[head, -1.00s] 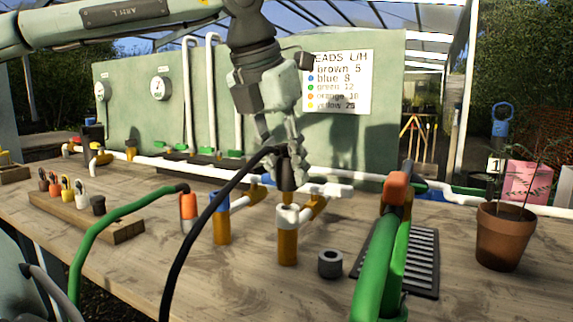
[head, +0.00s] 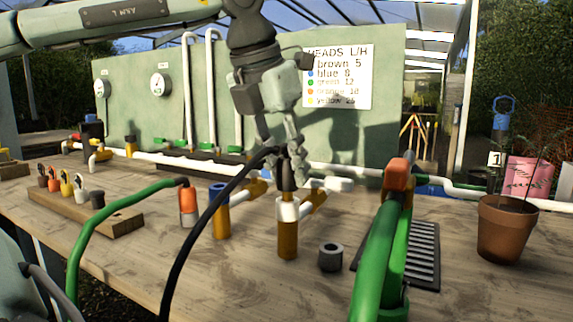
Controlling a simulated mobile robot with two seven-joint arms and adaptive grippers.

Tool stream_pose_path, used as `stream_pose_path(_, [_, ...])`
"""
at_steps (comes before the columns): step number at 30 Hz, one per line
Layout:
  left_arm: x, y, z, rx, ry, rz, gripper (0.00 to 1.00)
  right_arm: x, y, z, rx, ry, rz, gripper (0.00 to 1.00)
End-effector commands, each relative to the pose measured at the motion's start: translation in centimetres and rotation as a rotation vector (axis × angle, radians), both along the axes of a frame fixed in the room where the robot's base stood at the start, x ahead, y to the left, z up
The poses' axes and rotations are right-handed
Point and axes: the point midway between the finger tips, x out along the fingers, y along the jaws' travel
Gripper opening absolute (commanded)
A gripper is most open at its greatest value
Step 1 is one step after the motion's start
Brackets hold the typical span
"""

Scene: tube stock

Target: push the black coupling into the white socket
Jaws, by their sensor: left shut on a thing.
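The black coupling (head: 287,183), on the end of a black hose, points down in my left gripper (head: 287,160). The gripper is shut on it. The white socket (head: 288,210) is the white collar on top of an upright orange-yellow post directly below. The coupling's lower end is at the socket's mouth and lines up with it; I cannot tell how deep it sits. The gripper fingers and hose partly hide the coupling's upper part. My right gripper is not in view.
A blue-topped post (head: 221,212) and an orange coupling on a green hose (head: 187,203) stand left. A grey ring (head: 330,257) lies right of the socket post. A thick green hose (head: 382,250), a black grate (head: 423,255) and a potted plant (head: 506,230) are further right.

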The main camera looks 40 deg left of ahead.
Motion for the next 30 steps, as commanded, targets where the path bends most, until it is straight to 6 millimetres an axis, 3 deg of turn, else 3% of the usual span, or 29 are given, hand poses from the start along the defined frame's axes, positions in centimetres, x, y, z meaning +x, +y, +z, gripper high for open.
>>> stream_pose_path(30, [0.00, 0.00, -0.88, 0.000, -0.001, 0.000, 0.01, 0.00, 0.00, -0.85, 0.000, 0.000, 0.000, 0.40])
